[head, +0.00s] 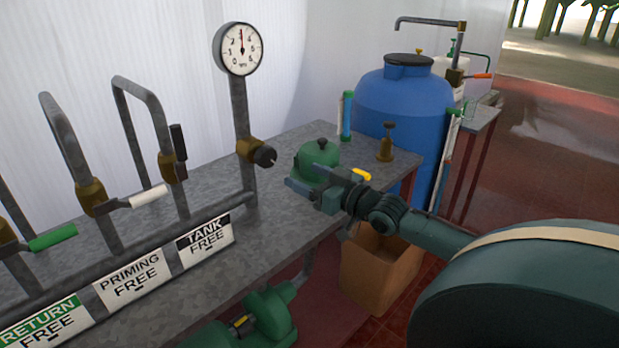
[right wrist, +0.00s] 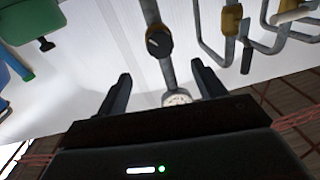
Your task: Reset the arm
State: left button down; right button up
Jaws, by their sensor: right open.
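My right gripper (head: 308,190) reaches in from the right in the head view, above the grey bench (head: 285,215) and in front of a green domed part (head: 318,160). In the right wrist view the two dark fingers of the right gripper (right wrist: 163,84) stand wide apart with nothing held between them. Beyond them are a pressure gauge (right wrist: 177,98) and a brass valve with a black knob (right wrist: 158,42), both apart from the fingers. My left gripper is not in view.
Pipes with lever handles, white (head: 150,196) and green (head: 53,238), stand at the left above labelled plates. The gauge (head: 239,48) rises on a pipe behind the bench. A blue tank (head: 400,105) stands behind; a cardboard box (head: 375,272) sits on the floor below my right arm.

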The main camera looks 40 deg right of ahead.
dwell(0.4)
jog(key=s+a+f+g, duration=0.2)
jog(key=s+a+f, duration=0.25)
jog(key=f, duration=0.35)
jog(key=s+a+f+g, duration=0.25)
jog(key=a+f, duration=0.35)
jog(key=f, duration=0.3)
pick_arm(q)
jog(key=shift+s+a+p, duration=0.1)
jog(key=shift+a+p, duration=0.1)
jog(key=shift+p, duration=0.2)
pick_arm(e)
jog(key=s+a+f+n+g, duration=0.1)
jog(key=s+a+f, duration=0.3)
jog(key=s+a, duration=0.3)
jog(key=s+a+f+n+g, duration=0.1)
jog(key=s+a+f+g, duration=0.1)
jog(key=s+a+f, duration=0.2)
jog(key=s+a, duration=0.3)
jog(key=a, duration=0.3)
jog(key=shift+a+f+y, duration=0.3)
jog(key=shift+a+y, duration=0.1)
